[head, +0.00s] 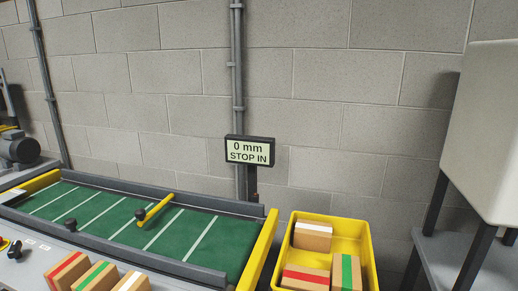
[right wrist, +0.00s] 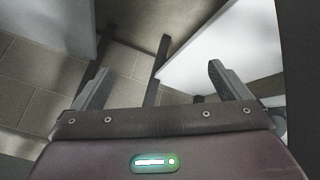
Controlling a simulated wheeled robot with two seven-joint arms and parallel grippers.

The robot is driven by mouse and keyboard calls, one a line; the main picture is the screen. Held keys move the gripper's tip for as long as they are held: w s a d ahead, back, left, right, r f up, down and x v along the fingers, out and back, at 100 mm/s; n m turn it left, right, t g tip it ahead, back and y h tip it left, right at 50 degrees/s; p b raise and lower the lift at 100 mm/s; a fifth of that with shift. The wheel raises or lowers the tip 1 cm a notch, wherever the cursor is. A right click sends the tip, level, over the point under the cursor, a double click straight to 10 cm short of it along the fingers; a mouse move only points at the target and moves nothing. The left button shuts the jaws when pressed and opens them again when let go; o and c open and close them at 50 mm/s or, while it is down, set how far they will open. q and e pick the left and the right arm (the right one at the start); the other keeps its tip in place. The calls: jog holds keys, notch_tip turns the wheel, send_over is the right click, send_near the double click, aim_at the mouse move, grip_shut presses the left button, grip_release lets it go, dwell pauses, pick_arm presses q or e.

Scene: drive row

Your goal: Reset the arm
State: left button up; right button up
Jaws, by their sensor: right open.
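My right gripper (right wrist: 160,88) shows in the right wrist view. Its two fingers stand wide apart with nothing between them. Beyond them are a block wall, dark legs and white panels. Neither arm nor gripper shows in the head view, so my left gripper is not seen.
A green conveyor belt (head: 178,231) with white lines and a yellow bar (head: 156,210) runs across the left. A yellow bin (head: 343,222) holds several striped boxes. More boxes (head: 98,276) sit at the front. A sign (head: 249,151) reads "0 mm STOP IN". A white cabinet (head: 487,130) stands right.

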jog(key=s+a+f+g, duration=0.25)
jog(key=s+f, duration=0.25)
jog(key=s, duration=0.4)
jog(key=s+a+f+g, duration=0.1)
jog(key=s+a+f, duration=0.3)
jog(key=s, duration=0.5)
jog(key=s+a+f+g+y, duration=0.1)
jog(key=s+a+f, duration=0.15)
jog(key=s, duration=0.55)
jog(key=s+a+f+g+y, duration=0.15)
jog(key=s+a, duration=0.25)
jog(key=s, duration=0.4)
pick_arm(q)
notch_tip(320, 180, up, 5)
jog(key=p, duration=0.5)
pick_arm(e)
jog(key=shift+m+h, duration=0.3)
jog(key=shift+h, duration=0.15)
notch_tip(320, 180, up, 5)
jog(key=shift+f, duration=0.1)
jog(key=shift+w, duration=0.1)
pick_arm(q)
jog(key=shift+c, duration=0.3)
